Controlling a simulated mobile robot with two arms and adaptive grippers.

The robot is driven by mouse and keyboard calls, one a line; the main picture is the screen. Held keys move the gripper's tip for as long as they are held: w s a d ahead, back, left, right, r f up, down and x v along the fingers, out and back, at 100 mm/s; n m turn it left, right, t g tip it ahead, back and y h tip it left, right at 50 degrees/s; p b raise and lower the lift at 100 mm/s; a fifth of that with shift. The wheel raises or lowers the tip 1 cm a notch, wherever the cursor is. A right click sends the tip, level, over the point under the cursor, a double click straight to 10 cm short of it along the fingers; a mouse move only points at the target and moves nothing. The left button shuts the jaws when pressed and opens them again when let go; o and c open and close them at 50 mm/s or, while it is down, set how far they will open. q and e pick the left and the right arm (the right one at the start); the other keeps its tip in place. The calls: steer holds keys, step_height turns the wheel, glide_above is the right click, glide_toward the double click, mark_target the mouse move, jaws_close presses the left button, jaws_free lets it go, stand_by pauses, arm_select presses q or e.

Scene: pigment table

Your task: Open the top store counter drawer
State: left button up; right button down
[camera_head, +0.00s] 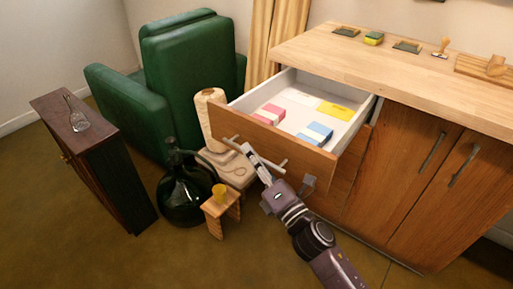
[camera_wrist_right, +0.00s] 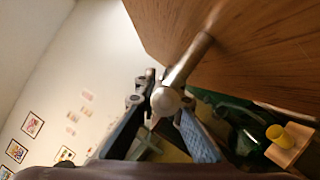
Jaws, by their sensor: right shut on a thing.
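The top drawer (camera_head: 305,158) of the wooden store counter (camera_head: 330,52) stands well out from the counter body, and its white inside shows. In it lie a pink and white block (camera_head: 269,113), a blue and white block (camera_head: 316,133), a yellow piece (camera_head: 334,109) and a white piece. My right gripper (camera_head: 250,154) is at the front of the drawer, shut on its bar handle (camera_head: 231,142). In the right wrist view the metal handle bar (camera_wrist_right: 188,62) runs down between the fingers, its round end toward the camera. My left gripper is in neither view.
A large dark glass bottle (camera_head: 185,190), a small wooden stool (camera_head: 222,212) with a yellow cup (camera_head: 219,192) and a green armchair (camera_head: 190,75) stand left of the drawer. A dark cabinet (camera_head: 110,165) is farther left. Closed doors (camera_head: 420,180) are at right. The front floor is clear.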

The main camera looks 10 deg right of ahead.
stand_by(0.3)
steer(key=c, duration=2)
jaws_free()
steer(key=shift+c, duration=0.2)
steer(key=v, duration=1.2)
steer(key=shift+f, duration=0.1)
